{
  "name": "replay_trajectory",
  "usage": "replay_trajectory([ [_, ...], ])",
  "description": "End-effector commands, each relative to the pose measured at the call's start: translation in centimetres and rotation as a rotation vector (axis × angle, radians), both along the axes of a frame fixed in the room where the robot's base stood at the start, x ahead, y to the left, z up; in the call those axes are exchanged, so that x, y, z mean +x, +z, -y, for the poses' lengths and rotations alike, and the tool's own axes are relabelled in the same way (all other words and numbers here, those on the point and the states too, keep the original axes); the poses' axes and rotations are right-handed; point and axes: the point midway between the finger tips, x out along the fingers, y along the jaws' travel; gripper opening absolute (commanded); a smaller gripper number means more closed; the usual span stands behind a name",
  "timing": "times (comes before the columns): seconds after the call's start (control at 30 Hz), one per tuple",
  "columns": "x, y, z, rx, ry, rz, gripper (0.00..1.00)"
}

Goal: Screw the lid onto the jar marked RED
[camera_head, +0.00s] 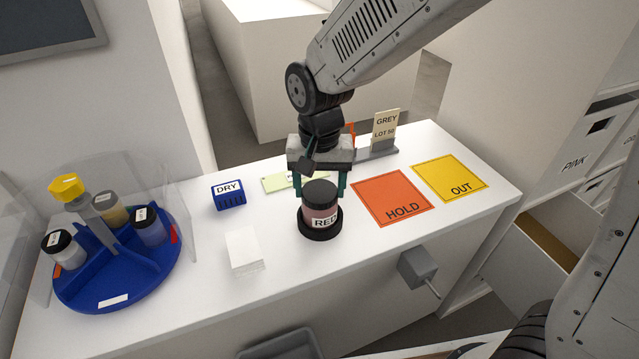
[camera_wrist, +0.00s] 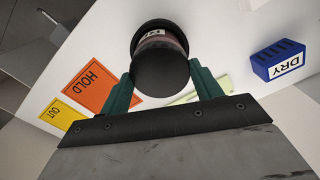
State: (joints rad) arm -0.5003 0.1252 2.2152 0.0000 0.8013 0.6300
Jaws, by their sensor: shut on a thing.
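The jar marked RED (camera_head: 322,216) stands upright in a round black holder (camera_head: 320,236) on the white counter. It has dull red contents and a white label. A black lid (camera_head: 320,190) is at the top of the jar, and it also shows large in the wrist view (camera_wrist: 160,72). My gripper (camera_head: 320,186) points down from above with its green fingers on both sides of the lid, shut on it. In the wrist view, my gripper's fingers (camera_wrist: 163,84) flank the lid. I cannot tell how far the lid is threaded.
A blue carousel (camera_head: 118,299) with several jars stands left behind a clear shield. A blue DRY block (camera_head: 229,196) and white stack (camera_head: 243,252) are left of the jar. An orange HOLD mat (camera_head: 390,190) and yellow OUT mat (camera_head: 450,174) lie right.

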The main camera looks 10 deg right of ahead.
Motion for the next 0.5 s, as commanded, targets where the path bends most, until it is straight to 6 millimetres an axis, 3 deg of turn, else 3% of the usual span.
replay_trajectory([
  [0.17, 0.0, 0.0, -0.01, 0.0, -0.005, 0.0, 0.23],
  [0.2, 0.0, 0.01, -0.01, 0.0, -0.005, 0.0, 0.69],
  [0.27, 0.0, 0.01, -0.01, 0.0, -0.004, 0.0, 0.86],
  [0.5, 0.0, 0.01, 0.0, 0.0, -0.003, 0.0, 0.89],
])
